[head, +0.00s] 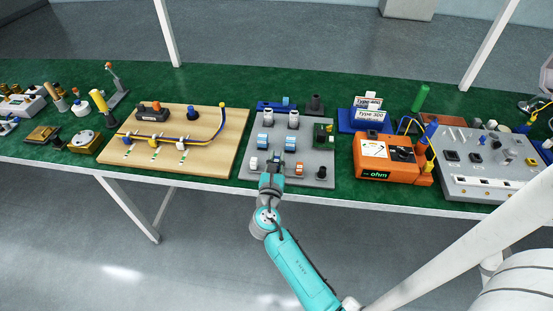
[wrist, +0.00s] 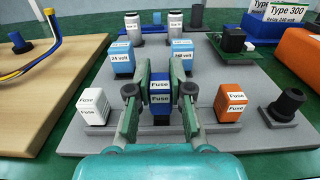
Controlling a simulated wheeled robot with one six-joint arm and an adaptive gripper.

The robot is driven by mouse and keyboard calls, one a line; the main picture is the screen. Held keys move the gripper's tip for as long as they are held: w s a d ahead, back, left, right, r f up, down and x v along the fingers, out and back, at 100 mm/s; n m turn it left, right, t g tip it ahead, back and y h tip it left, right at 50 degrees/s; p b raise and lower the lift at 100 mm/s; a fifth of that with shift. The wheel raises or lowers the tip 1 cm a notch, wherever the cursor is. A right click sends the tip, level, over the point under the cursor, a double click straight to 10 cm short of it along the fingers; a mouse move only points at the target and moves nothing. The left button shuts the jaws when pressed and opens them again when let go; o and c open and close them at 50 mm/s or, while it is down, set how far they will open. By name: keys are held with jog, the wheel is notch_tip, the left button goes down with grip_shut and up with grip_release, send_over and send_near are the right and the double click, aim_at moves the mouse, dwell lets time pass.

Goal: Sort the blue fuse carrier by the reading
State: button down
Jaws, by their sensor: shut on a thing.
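The blue fuse carrier (wrist: 161,104), with white "Fuse" labels, is between the fingers of my gripper (wrist: 160,108) in the wrist view. It is in line with the white fuse carrier (wrist: 92,106) on the left and the orange fuse carrier (wrist: 230,102) on the right. I cannot tell whether it is seated or slightly raised, as the fingers hide its base. In the head view, my gripper (head: 271,181) is at the front of the grey board (head: 245,178). The orange meter (head: 370,169) shows a green "ohm" display; I cannot read a value.
Behind the carrier stand blue blocks labelled "15 volt" (wrist: 122,59) and "240 volt" (wrist: 182,60), and two silver cylinders. A black post (wrist: 287,106) stands at the board's right. A wooden board (head: 220,158) with cables lies left. Blue "Type" blocks (head: 349,122) stand behind the meter.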

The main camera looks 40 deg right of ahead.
jog(key=shift+f, duration=0.85)
dwell(1.2)
jog(key=c, duration=1)
grip_release()
jog(key=shift+v, duration=3.05)
jog(key=v, duration=1.2)
jog(key=shift+f, duration=0.15)
